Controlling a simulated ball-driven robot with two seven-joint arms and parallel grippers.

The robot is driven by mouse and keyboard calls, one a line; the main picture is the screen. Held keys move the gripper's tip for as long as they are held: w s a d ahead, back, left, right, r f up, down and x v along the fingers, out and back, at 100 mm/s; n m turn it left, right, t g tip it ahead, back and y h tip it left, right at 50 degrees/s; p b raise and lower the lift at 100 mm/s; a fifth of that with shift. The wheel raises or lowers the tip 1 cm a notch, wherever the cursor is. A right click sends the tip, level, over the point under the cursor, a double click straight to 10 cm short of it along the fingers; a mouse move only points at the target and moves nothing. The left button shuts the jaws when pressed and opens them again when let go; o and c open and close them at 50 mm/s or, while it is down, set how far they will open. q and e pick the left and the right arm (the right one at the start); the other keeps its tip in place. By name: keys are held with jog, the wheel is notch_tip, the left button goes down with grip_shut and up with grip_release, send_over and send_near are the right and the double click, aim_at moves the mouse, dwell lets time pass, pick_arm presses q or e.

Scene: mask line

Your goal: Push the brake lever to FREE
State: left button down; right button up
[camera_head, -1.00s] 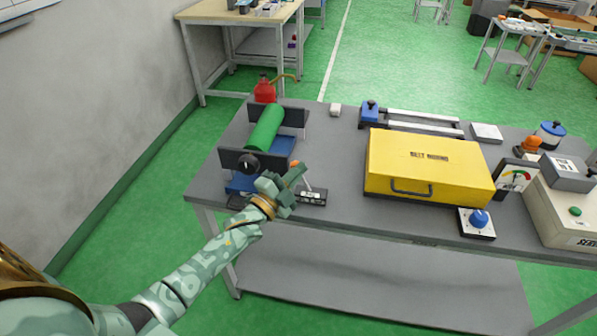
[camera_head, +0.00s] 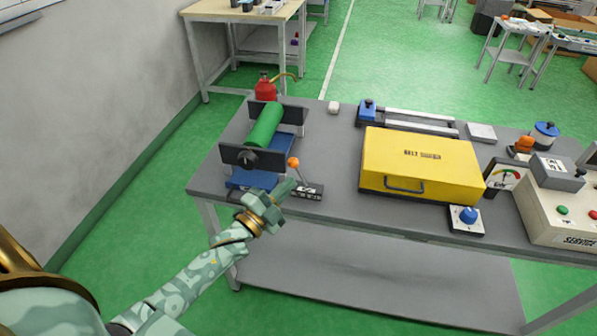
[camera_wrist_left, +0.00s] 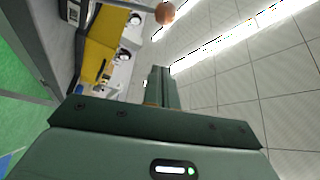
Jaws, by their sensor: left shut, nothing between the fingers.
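The brake lever (camera_head: 294,163) has an orange ball knob on a thin stem. It tilts to the left in the head view, rising from a small dark base plate (camera_head: 312,193) with light labels too small to read. My left gripper (camera_head: 289,185) is shut and empty, just in front of and below the knob, its fingers partly hiding the left end of the base. In the left wrist view the shut fingers (camera_wrist_left: 157,82) point towards the knob (camera_wrist_left: 165,13), with a visible gap. My right gripper is not in view.
A green roller (camera_head: 264,125) in a black and blue frame stands left of the lever. A yellow case (camera_head: 420,165) lies to the right, with a blue knob (camera_head: 467,214) by its front corner. The grey table (camera_head: 340,160) is clear between lever and case.

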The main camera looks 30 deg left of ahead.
pick_arm(q)
jog(key=v, duration=0.2)
jog(key=shift+s+d+f, duration=0.15)
jog(key=shift+s+d, duration=0.05)
jog(key=shift+s, duration=0.15)
jog(key=shift+d, duration=0.1)
jog(key=s+a+f+n+g+y, duration=0.1)
jog(key=s+f+n+g, duration=0.25)
jog(key=f, duration=0.55)
jog(key=s+a+f+n+g+y, duration=0.1)
jog(key=s+f+n+g+y, duration=0.3)
jog(key=f, duration=0.6)
jog(key=s+a+f+n+g+h, duration=0.1)
jog(key=s+f+n+g, duration=0.1)
jog(key=s+f, duration=0.5)
jog(key=s+d+f+n+g, duration=0.1)
jog(key=s+f, duration=0.4)
jog(key=s, duration=0.6)
jog(key=s+d+f+n+g, duration=0.1)
jog(key=s+d+f+g, duration=0.2)
jog(key=s, duration=0.7)
jog(key=s+d+f+n+g, duration=0.1)
jog(key=s+d+f+g, duration=0.1)
jog(key=s+f+g, duration=0.4)
jog(key=s+f, duration=0.1)
jog(key=s, duration=0.4)
jog(key=shift+s+d+f, duration=0.3)
jog(key=shift+d+f, duration=0.05)
jog(key=shift+f, duration=0.05)
